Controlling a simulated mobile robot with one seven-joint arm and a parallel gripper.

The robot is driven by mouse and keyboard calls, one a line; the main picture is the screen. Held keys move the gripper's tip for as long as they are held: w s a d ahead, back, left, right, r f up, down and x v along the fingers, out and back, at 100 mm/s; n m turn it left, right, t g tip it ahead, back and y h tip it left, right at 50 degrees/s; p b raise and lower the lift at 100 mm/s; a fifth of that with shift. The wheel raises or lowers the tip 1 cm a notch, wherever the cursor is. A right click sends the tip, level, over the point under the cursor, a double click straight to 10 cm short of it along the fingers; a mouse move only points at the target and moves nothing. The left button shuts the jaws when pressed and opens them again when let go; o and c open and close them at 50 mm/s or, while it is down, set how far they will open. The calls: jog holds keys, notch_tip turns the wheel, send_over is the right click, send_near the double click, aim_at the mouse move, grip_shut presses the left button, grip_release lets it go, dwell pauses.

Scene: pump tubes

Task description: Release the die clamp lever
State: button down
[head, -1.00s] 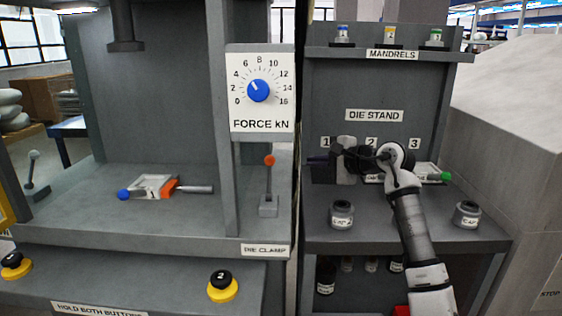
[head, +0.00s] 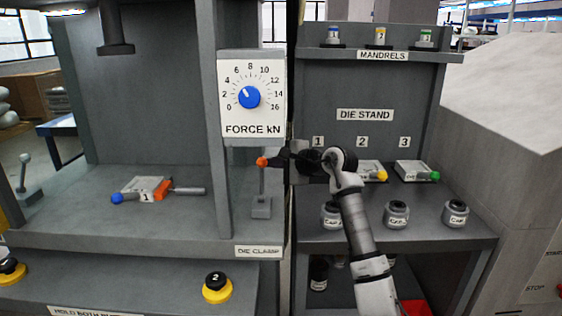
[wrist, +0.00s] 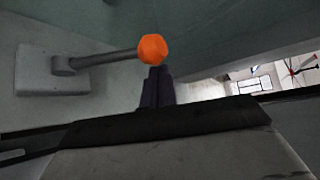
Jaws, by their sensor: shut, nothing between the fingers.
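The die clamp lever (head: 262,187) stands upright on its grey base, with an orange knob (head: 262,162) on top, above the DIE CLAMP label (head: 258,251). In the wrist view the orange knob (wrist: 152,48) is at the end of the grey lever rod (wrist: 108,58), just beyond my fingertips. My gripper (head: 272,162) points left with its tips at or very close to the knob. It also shows in the wrist view (wrist: 156,88), with its fingers together and nothing between them. I cannot tell whether it touches the knob.
The press post and FORCE kN panel (head: 252,97) stand close behind and left of the lever. Die 1 (head: 150,189) lies on the press bed. The die stand (head: 365,75) on the right holds two dies and several caps. Yellow-and-black buttons (head: 217,288) sit at the front.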

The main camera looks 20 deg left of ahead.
jog(key=shift+s+r, duration=0.15)
jog(key=shift+s, duration=0.1)
jog(key=shift+s+b, duration=0.1)
jog(key=shift+b, duration=0.4)
jog(key=shift+s+d+r+t+b, duration=0.1)
jog(key=shift+s+t+b, duration=0.05)
jog(key=shift+t+b, duration=0.2)
jog(key=shift+n+y, duration=0.3)
jog(key=shift+s+b, duration=0.1)
jog(key=shift+b, duration=0.35)
jog(key=s+d+n+t+y+b, duration=0.2)
jog(key=s+n+y+b, duration=0.5)
jog(key=b, duration=1.6)
jog(key=shift+s+d+n+y+b, duration=0.5)
jog(key=shift+s+n, duration=0.7)
jog(key=shift+s, duration=0.8)
